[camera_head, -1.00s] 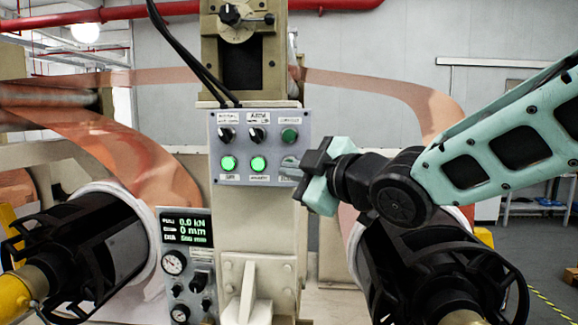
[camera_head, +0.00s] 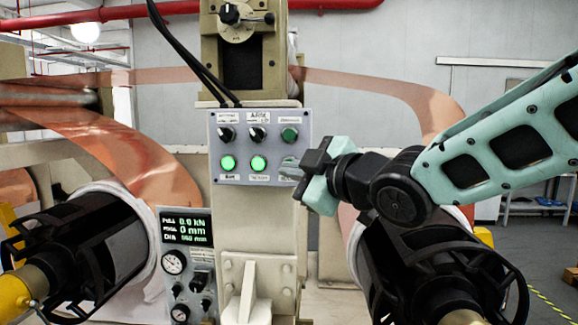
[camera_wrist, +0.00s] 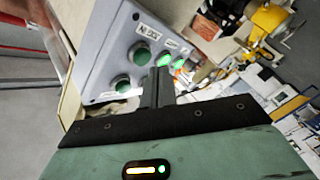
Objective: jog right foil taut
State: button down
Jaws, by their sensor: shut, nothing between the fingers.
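The right copper foil (camera_head: 415,92) runs from the central machine across to the right and curves down in a loose arc behind my arm. The grey control box (camera_head: 218,178) on the central column carries dark knobs, a green button (camera_head: 289,135) at top right and two lit green buttons (camera_head: 258,164) below. My gripper (camera_head: 300,170) is shut and empty at the box's lower right corner, with its tips over or beside the lower right control. In the wrist view, the shut fingers (camera_wrist: 160,84) point at the box face among the buttons; contact cannot be told.
The left copper foil (camera_head: 130,150) curves down to the left reel (camera_head: 85,238). The right reel (camera_head: 425,255) stands below my arm. A display panel (camera_head: 187,228) with gauges stands lower left of the column; its small digits are hard to read. Black cables (camera_head: 190,60) hang above the box.

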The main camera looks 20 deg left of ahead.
jog(key=shift+w, duration=0.1)
dwell(0.5)
jog(key=shift+w+a, duration=0.1)
jog(key=shift+w, duration=0.2)
jog(key=shift+w, duration=0.45)
dwell(2.9)
dwell(1.1)
jog(key=shift+s+b, duration=0.75)
jog(key=shift+s, duration=0.1)
